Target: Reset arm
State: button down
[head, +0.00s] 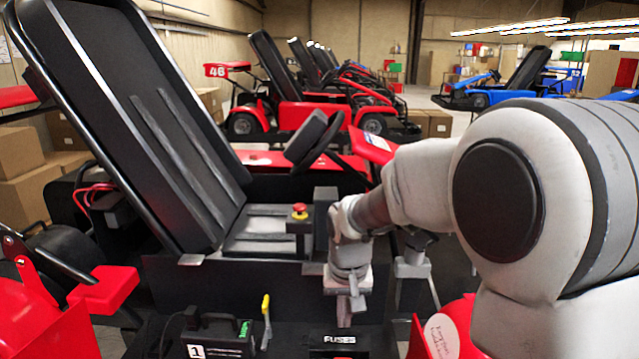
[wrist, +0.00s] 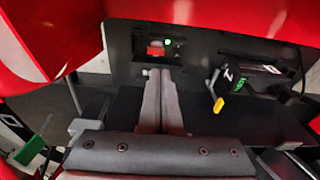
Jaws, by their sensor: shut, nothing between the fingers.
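My arm reaches in from the right in the head view, and my gripper (head: 345,310) points down in front of the black kart's side. My gripper is shut and empty, its two grey fingers pressed together. In the wrist view the closed fingers (wrist: 158,80) reach up the middle of the picture, towards a dark recess with a small red part and a green light (wrist: 168,43). The fuse box (head: 340,342), labelled "FUSES", is below the gripper in the head view. I cannot tell how far the fingertips are from it.
A black battery case (head: 215,335) marked "1" and a yellow-handled lever (head: 266,308) are left of my gripper. The kart's tilted seat (head: 130,110), a red stop button (head: 299,210) and steering wheel (head: 310,140) stand behind it. Red bodywork (wrist: 40,35) is close in the wrist view.

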jog(key=s+d+r+t, duration=0.1)
jog(key=s+d+r, duration=0.2)
jog(key=s, duration=0.4)
jog(key=s+d+r+t, duration=0.1)
jog(key=s+d+r, duration=0.2)
jog(key=s+r, duration=0.2)
jog(key=s+d+r+t, duration=0.2)
jog(key=s+d+r, duration=0.1)
jog(key=s, duration=0.6)
jog(key=shift+r, duration=0.6)
